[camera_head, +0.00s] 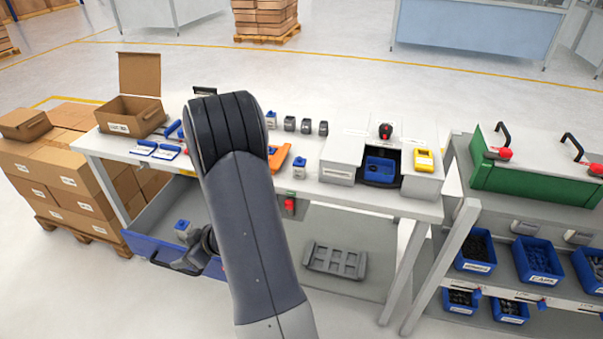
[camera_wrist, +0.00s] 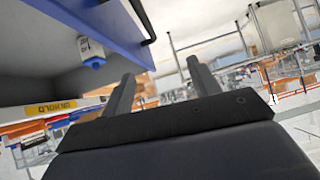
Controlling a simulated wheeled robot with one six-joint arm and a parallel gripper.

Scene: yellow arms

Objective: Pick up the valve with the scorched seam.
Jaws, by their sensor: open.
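Several small valve-like parts stand on the white workbench (camera_head: 345,195). One is blue and white (camera_head: 271,119), three are dark grey (camera_head: 306,125), and another blue-and-white one (camera_head: 299,167) stands nearer the front edge. A grey-and-blue part (camera_head: 182,228) stands in the blue tray (camera_head: 150,250) below the bench. The wrist view, apparently upside down, shows a white-and-blue part (camera_wrist: 91,52) against a blue surface (camera_wrist: 110,22). No scorched seam can be made out. My gripper (camera_wrist: 160,69) is open with nothing between its fingers; in the head view my arm largely hides it.
An open cardboard box (camera_head: 133,113) is at the bench's left end. A grey housing (camera_head: 345,158) with a blue bin (camera_head: 380,168) and a yellow device (camera_head: 424,159) are at its right. A grey slotted rack (camera_head: 336,260) lies below. Shelves with blue bins stand right.

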